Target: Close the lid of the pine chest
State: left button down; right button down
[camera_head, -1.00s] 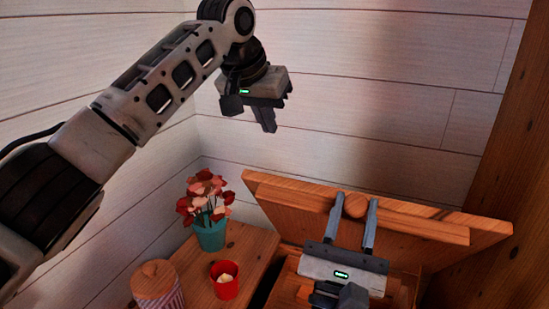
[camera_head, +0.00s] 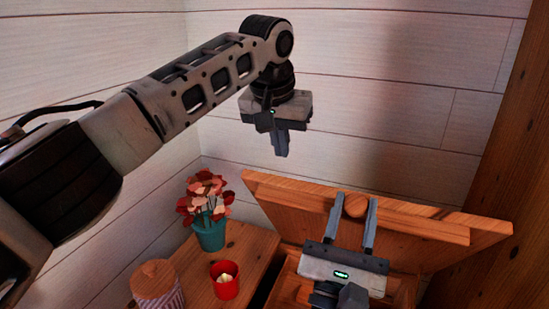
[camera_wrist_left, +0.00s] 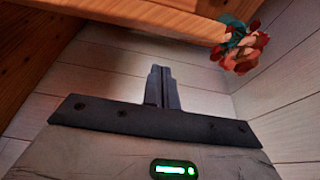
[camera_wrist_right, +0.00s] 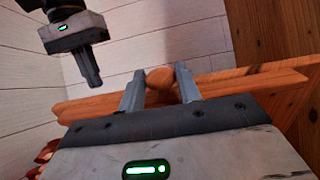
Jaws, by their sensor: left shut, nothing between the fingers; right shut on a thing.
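The pine chest (camera_head: 290,290) stands at the lower right with its lid (camera_head: 290,200) raised and tilted open. A round wooden knob (camera_head: 355,205) sits on the lid's edge; it also shows in the right wrist view (camera_wrist_right: 161,78). My right gripper (camera_head: 355,202) is shut on the knob, one finger on each side. My left gripper (camera_head: 281,152) is shut and empty, in the air above and behind the lid, near the white wall. In the left wrist view its fingers (camera_wrist_left: 162,85) are together. The chest's inside is mostly hidden by my right gripper.
Left of the chest, a wooden table (camera_head: 243,245) holds a teal pot of red flowers (camera_head: 209,232), a red candle cup (camera_head: 225,284) and a lidded striped jar (camera_head: 156,285). White plank walls (camera_head: 400,80) close off the back and left. A wooden panel (camera_head: 510,130) rises at right.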

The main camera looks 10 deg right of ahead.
aim_at(274, 176)
pick_arm(q)
jog(key=shift+s+a+f, duration=0.45)
jog(key=shift+s, duration=0.2)
jog(key=shift+s+a+f, duration=0.4)
jog(key=shift+s+f, duration=0.05)
jog(key=shift+s, duration=0.15)
pick_arm(e)
jog(key=shift+f, duration=0.1)
